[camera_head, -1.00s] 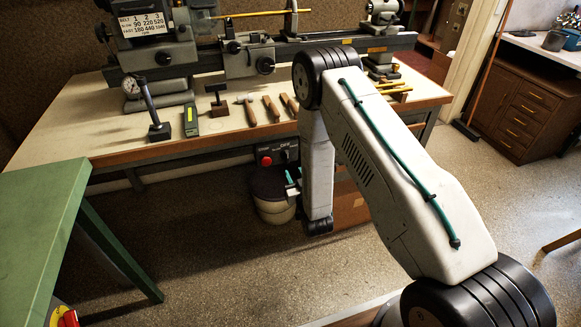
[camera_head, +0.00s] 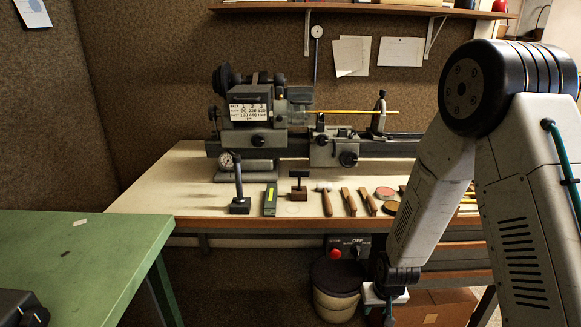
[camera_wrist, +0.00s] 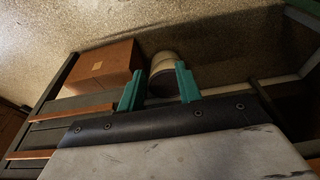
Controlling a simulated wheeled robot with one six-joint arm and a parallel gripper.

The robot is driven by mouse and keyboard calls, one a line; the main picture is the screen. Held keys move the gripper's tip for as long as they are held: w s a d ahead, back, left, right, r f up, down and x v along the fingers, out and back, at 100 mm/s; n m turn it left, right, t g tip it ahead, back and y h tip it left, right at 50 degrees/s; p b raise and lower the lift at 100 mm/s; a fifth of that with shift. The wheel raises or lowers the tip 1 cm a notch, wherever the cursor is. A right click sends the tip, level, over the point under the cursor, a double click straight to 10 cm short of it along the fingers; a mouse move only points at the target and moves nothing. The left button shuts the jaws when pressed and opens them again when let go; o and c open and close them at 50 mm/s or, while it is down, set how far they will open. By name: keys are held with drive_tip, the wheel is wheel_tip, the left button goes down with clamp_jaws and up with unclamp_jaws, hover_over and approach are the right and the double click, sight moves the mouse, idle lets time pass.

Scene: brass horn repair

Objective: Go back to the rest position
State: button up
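My arm stands at the right of the head view, its forearm hanging down in front of the bench. My gripper shows only in part at the lower end of the forearm, near the bottom edge of the head view. In the wrist view, the two teal fingers of my gripper (camera_wrist: 160,88) stand apart with nothing between them. A round bin (camera_wrist: 164,68) shows beyond the gap, and a brown box (camera_wrist: 104,68) is to its left.
The lathe (camera_head: 258,125) stands on the workbench (camera_head: 160,190); hand tools, including a wooden-handled one (camera_head: 327,202), lie along its front. A green table (camera_head: 90,245) is at left. The bin (camera_head: 335,282) and box (camera_head: 436,308) are under the bench.

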drive_tip(key=s+d+r, duration=0.1)
drive_tip(key=s+r, duration=0.8)
drive_tip(key=r, duration=0.3)
drive_tip(key=s+d+r+g, duration=0.1)
drive_tip(key=s+r, duration=0.8)
drive_tip(key=r, duration=0.3)
drive_tip(key=s+r, duration=0.9)
drive_tip(key=r, duration=0.4)
drive_tip(key=shift+s+d, duration=0.35)
drive_tip(key=shift+d, duration=0.05)
